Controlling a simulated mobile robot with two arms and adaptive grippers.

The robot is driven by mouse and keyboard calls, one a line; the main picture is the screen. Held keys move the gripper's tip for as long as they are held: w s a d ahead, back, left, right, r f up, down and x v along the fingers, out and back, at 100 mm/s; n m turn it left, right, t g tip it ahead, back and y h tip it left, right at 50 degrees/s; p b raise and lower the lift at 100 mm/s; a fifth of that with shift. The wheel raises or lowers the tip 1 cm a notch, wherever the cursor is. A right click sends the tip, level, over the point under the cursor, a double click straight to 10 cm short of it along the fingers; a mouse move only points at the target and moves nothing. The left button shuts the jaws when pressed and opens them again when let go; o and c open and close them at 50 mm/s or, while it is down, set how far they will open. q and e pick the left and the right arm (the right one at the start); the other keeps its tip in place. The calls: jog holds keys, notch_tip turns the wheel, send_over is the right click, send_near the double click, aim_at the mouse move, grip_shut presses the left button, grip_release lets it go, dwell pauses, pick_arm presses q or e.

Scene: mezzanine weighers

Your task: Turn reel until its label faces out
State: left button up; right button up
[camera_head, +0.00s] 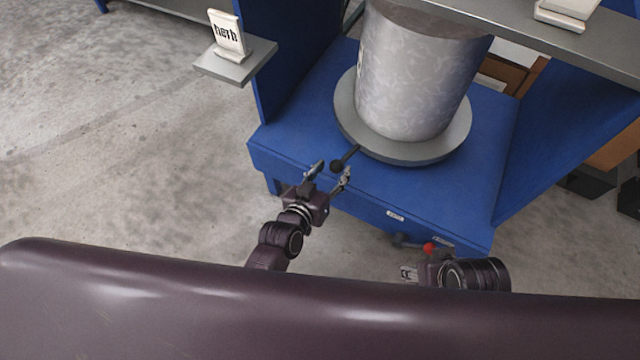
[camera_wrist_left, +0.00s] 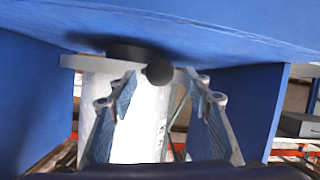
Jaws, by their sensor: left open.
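The reel (camera_head: 412,80) is a large grey mottled cylinder standing upright on a round grey turntable (camera_head: 375,148). A narrow pale patch with dark marks shows at the reel's left edge; I cannot tell if it is the label. A short handle with a black ball knob (camera_head: 337,166) sticks out from the turntable's front left. My left gripper (camera_head: 331,172) is open, its fingers on either side of the knob. In the left wrist view the knob (camera_wrist_left: 159,71) appears between and just beyond the open fingertips (camera_wrist_left: 161,92). My right gripper (camera_head: 409,273) is partly visible low right; its fingers are unclear.
The turntable sits on a blue stand (camera_head: 300,132) with side walls. A grey shelf (camera_head: 560,50) crosses above at the right. A small side shelf (camera_head: 236,62) holds a white sign (camera_head: 227,36). A red-knobbed lever (camera_head: 429,248) is at the stand's front. Concrete floor at left is clear.

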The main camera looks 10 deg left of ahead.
pick_arm(q)
jog(key=v, duration=0.8)
jog(key=shift+s+r, duration=0.15)
jog(key=shift+s, duration=0.05)
jog(key=shift+a, duration=0.1)
jog(key=shift+c, duration=0.5)
